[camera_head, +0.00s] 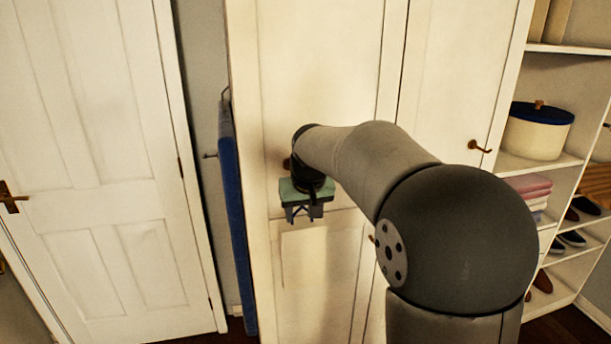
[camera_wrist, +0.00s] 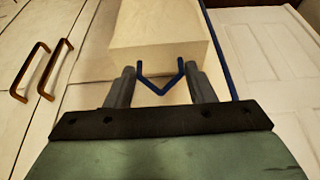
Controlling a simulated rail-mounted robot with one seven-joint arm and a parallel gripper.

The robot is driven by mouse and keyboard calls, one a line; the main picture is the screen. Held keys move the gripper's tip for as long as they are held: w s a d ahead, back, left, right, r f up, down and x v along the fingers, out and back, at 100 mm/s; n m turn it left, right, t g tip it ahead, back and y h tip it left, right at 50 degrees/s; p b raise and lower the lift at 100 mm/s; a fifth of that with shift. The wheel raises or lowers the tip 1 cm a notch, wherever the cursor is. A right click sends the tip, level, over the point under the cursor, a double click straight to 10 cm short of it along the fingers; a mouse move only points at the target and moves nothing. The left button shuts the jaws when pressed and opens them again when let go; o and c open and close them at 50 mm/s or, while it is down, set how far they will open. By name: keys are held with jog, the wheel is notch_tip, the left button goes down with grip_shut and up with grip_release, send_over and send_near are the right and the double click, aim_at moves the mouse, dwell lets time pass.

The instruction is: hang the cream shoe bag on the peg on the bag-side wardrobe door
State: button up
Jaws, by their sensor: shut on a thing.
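My gripper (camera_head: 301,218) points down in front of the left wardrobe door (camera_head: 320,50). In the wrist view its two fingers (camera_wrist: 160,88) are shut on a blue V-shaped loop (camera_wrist: 160,86). A cream, box-like shape, apparently the shoe bag (camera_wrist: 155,30), lies just beyond the loop. In the head view the pale bag (camera_head: 318,275) seems to hang below the gripper, hard to tell from the door. A small brown peg (camera_head: 287,163) shows beside my wrist on the left door, partly hidden. Another brown peg (camera_head: 480,147) is clear on the right door (camera_head: 450,70).
Open shelves (camera_head: 560,60) at right hold a cream round box (camera_head: 537,133), folded cloths (camera_head: 528,187) and shoes. Two wardrobe handles (camera_wrist: 42,70) show in the wrist view.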

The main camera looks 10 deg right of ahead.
jog(key=w+v, duration=0.1)
jog(key=v, duration=0.8)
jog(key=shift+w+a+f+p, duration=0.1)
jog(key=shift+w+p, duration=1.5)
jog(key=shift+w, duration=0.85)
jog(key=shift+w+a+f+p, duration=0.1)
jog(key=shift+w+p, duration=1.45)
jog(key=shift+w, duration=0.85)
jog(key=shift+w+f, duration=0.65)
jog(key=shift+w, duration=0.05)
jog(key=o, duration=1.4)
